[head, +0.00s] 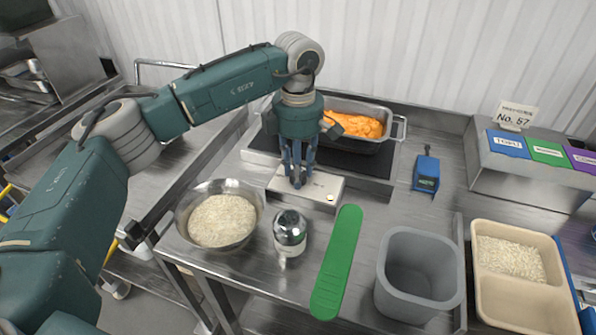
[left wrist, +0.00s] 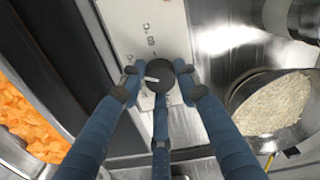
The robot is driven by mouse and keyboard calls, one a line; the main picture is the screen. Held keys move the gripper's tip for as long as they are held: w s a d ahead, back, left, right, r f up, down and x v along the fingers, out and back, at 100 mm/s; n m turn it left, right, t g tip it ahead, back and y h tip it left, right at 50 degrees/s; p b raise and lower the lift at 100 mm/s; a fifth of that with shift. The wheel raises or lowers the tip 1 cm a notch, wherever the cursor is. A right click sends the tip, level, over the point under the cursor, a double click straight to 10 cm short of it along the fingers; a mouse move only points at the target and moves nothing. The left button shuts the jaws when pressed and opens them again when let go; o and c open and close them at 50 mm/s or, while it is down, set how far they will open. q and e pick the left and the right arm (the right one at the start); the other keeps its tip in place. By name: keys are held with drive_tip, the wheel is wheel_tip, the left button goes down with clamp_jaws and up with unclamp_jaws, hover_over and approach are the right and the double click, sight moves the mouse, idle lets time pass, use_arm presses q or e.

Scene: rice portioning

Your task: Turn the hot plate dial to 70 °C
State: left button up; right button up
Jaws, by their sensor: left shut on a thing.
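The hot plate's light control panel (head: 326,190) faces up at the front of the black hot plate. The dial (left wrist: 159,69) is a round dark knob with a white pointer mark, which points left in the left wrist view. My left gripper (head: 296,183) reaches straight down over the panel, its fingers closed around the dial. In the left wrist view its blue fingers (left wrist: 160,92) touch the knob from several sides. In the head view the fingers mostly hide the dial.
A metal pan (head: 393,133) with orange food sits on the hot plate. A blue device (head: 427,173) lies right.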

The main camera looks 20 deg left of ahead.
use_arm(q)
drive_tip(key=shift+r, duration=0.1)
idle(0.4)
drive_tip(key=o, duration=1.2)
wheel_tip(320, 180, up, 12)
